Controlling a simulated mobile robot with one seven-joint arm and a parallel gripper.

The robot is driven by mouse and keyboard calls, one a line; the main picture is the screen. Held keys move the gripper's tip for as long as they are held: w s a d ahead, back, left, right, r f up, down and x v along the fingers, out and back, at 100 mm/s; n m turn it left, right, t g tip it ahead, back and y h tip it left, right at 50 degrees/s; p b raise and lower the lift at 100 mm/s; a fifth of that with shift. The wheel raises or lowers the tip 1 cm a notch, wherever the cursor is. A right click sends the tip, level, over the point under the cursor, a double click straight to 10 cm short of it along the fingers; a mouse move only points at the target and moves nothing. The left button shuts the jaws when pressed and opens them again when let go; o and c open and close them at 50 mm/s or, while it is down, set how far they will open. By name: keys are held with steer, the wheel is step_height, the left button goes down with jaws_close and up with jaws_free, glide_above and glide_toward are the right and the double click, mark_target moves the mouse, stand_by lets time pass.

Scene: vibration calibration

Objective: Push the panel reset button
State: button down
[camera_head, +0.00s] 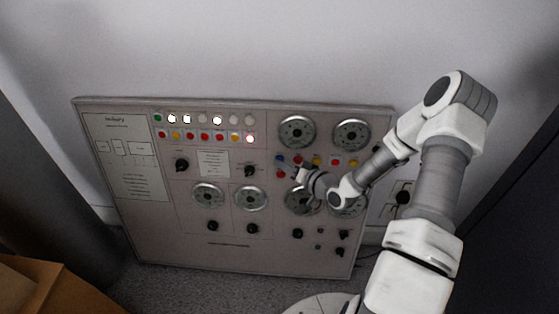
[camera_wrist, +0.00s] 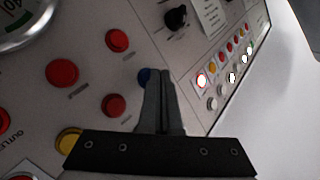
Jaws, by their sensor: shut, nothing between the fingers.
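The grey control panel (camera_head: 225,258) leans against the wall in the head view. My gripper (camera_head: 284,168) is in front of its right-centre button group. In the wrist view my gripper (camera_wrist: 160,73) is shut and empty, with its two fingers together. A blue button (camera_wrist: 145,75) shows just left of the fingertips, partly covered by them. In the head view the blue button (camera_head: 279,158) is beside the fingertips. I cannot tell whether they touch it. Red buttons (camera_wrist: 117,40) and a yellow button (camera_wrist: 68,139) are nearby. No label saying reset is readable.
Round dial gauges (camera_head: 297,131) and black knobs (camera_head: 182,165) cover the panel around the buttons. A row of indicator lamps (camera_wrist: 201,80) has several lit. A cardboard box (camera_head: 55,287) is at lower left. Clear wall rises above the panel.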

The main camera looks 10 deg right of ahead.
steer(key=shift+w+d+f, duration=0.1)
steer(key=shift+w+d, duration=0.05)
steer(key=shift+w, duration=0.2)
stand_by(0.5)
stand_by(0.3)
steer(key=shift+s+a+r, duration=0.2)
steer(key=shift+s+a, duration=0.05)
steer(key=shift+s, duration=0.5)
steer(key=shift+s, duration=0.1)
steer(key=s, duration=0.1)
steer(key=s+a, duration=0.1)
steer(key=s, duration=0.1)
steer(key=s+r+p, duration=0.1)
steer(key=shift+s+a, duration=0.25)
stand_by(0.5)
